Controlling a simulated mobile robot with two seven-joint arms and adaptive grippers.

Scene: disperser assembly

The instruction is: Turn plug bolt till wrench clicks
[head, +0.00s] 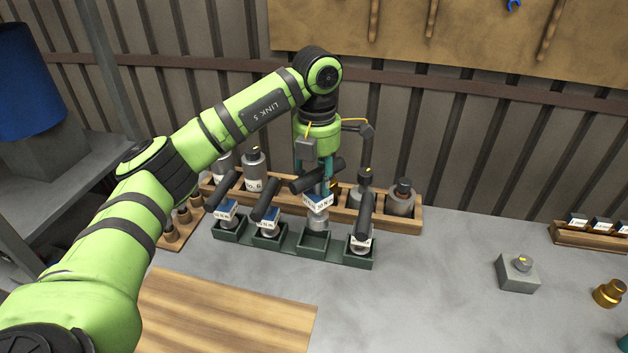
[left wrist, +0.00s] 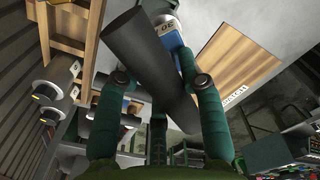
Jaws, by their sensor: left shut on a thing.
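My left gripper (head: 325,172) is shut on a torque wrench with a black handle (head: 318,177), a blue and white label and a grey lower end. The wrench is above or partly in an open compartment of the dark green rack (head: 314,257); I cannot tell whether it touches. A grey block with a round, yellow-marked bolt-like top (head: 518,272) stands on the right; I cannot tell if this is the plug bolt. My right gripper is out of view.
Other wrenches stand in the rack. Behind it a wooden rack (head: 412,222) holds grey bottle-like parts. A wooden board (head: 225,318) lies front left. A brass part (head: 609,293) and a small wooden holder (head: 590,240) are at right.

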